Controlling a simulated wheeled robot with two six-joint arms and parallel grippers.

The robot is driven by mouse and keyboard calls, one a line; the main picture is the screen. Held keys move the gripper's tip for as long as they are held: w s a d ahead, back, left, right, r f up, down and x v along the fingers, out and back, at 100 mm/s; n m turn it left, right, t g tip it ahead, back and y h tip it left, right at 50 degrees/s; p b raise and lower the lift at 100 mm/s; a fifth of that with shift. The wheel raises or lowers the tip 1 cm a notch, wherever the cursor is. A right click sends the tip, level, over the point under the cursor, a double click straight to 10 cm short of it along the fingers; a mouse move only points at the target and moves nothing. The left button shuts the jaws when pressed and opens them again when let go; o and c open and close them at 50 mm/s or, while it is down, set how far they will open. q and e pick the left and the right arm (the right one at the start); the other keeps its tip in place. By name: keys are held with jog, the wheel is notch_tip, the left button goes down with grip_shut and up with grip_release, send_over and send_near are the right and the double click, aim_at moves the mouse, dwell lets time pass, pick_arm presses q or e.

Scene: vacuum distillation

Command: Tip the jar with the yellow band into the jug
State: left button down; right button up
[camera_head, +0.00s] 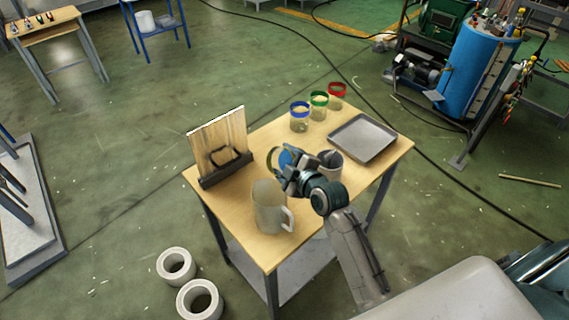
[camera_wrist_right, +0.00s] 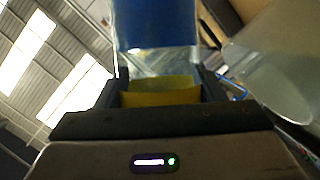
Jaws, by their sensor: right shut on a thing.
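My right gripper (camera_head: 284,172) is shut on the jar with the yellow band (camera_wrist_right: 160,97). In the right wrist view the clear jar sits between the fingers, with the yellow band at the grip and a blue part above it. In the head view the jar is held above the table, behind the jug, mostly covered by the gripper; it looks tilted, though its exact angle is hard to tell. The jug (camera_head: 267,208), grey and translucent with a handle on its right, stands upright near the table's front edge. It also shows at the right of the right wrist view (camera_wrist_right: 275,80). My left gripper is out of view.
Jars with blue (camera_head: 299,118), green (camera_head: 318,106) and red (camera_head: 337,96) bands stand at the back. A grey tray (camera_head: 362,138) lies at the right. A wooden board (camera_head: 218,143) stands in a dark holder at the left.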

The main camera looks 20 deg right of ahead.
jog(key=shift+s+a+f+n+t+h+b, duration=0.15)
jog(key=shift+n+t+b, duration=0.2)
jog(key=shift+n+b, duration=0.7)
jog(key=shift+s+a+f+n+t+h+b, duration=0.15)
jog(key=shift+n+t+b, duration=0.25)
jog(key=shift+b, duration=1.25)
jog(key=shift+s+a+n+t+b, duration=0.1)
jog(key=shift+a+n+t+b, duration=0.15)
jog(key=shift+n+b, duration=0.7)
jog(key=shift+a+n+t+b, duration=0.15)
jog(key=shift+n+t+b, duration=0.25)
jog(key=shift+b, duration=0.9)
jog(key=shift+s+a+r+n+b, duration=0.1)
jog(key=shift+a+r+n+b, duration=0.05)
jog(key=shift+n+b, duration=0.45)
jog(key=shift+s+a+r+n+b, duration=0.15)
jog(key=shift+n+b, duration=0.25)
jog(key=shift+b, duration=0.3)
jog(key=shift+a+r+n+t+b, duration=0.1)
jog(key=shift+r+n+t+b, duration=0.05)
jog(key=shift+n+t+b, duration=0.3)
